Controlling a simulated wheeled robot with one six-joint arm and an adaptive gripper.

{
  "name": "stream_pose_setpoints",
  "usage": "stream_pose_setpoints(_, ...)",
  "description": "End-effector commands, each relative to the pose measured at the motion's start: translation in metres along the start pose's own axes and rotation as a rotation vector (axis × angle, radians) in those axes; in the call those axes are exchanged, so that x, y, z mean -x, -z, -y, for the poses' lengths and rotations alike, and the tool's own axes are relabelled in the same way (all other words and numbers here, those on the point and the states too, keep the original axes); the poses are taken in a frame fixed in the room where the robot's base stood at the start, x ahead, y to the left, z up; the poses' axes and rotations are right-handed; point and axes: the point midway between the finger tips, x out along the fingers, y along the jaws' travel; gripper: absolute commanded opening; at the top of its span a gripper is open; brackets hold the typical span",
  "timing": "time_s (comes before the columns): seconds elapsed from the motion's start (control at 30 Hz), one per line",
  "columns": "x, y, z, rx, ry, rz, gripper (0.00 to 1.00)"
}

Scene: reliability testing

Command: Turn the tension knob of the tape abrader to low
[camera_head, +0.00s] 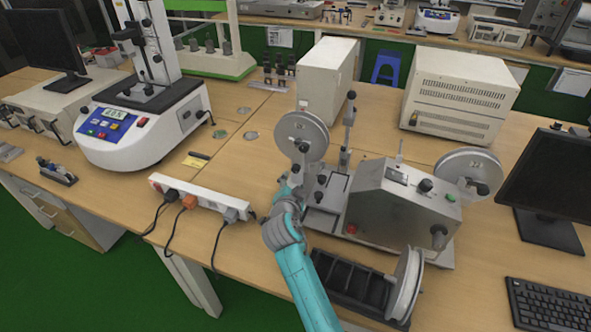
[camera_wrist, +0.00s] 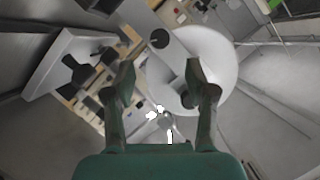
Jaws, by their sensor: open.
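The tape abrader (camera_head: 385,203) is a grey metal box on the table with a white reel (camera_head: 302,136) at its left and another (camera_head: 468,169) at its right. A black knob (camera_head: 426,185) sits on its sloped panel and another black knob (camera_head: 439,232) low on its right front; no label is readable, so I cannot tell which is the tension knob. My gripper (camera_wrist: 160,80) is open, with nothing between its fingers. In the head view it is beside the left reel, apart from both box knobs. The wrist view shows a white reel (camera_wrist: 218,65) beyond the fingers.
A power strip (camera_head: 201,196) with plugs lies left of my arm. A tape roll holder (camera_head: 350,280) stands in front of the abrader. A monitor (camera_head: 549,180) and keyboard (camera_head: 550,312) are at the right. A white tester (camera_head: 140,120) stands at the left.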

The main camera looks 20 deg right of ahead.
Motion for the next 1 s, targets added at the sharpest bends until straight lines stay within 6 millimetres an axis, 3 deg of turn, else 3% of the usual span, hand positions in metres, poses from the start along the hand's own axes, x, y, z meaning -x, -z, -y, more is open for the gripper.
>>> stream_pose_setpoints(0.2,-0.041,0.001,0.000,0.001,-0.002,-0.001,0.56)
stream_pose_setpoints(0.4,-0.069,0.001,0.000,-0.001,-0.002,-0.001,0.56)
stream_pose_setpoints(0.6,-0.082,0.001,0.000,-0.001,-0.001,-0.001,0.56)
stream_pose_setpoints(0.9,-0.084,0.001,0.000,0.000,-0.001,0.000,0.56)
stream_pose_setpoints(1.0,-0.083,0.001,0.000,0.000,-0.001,0.000,0.31)
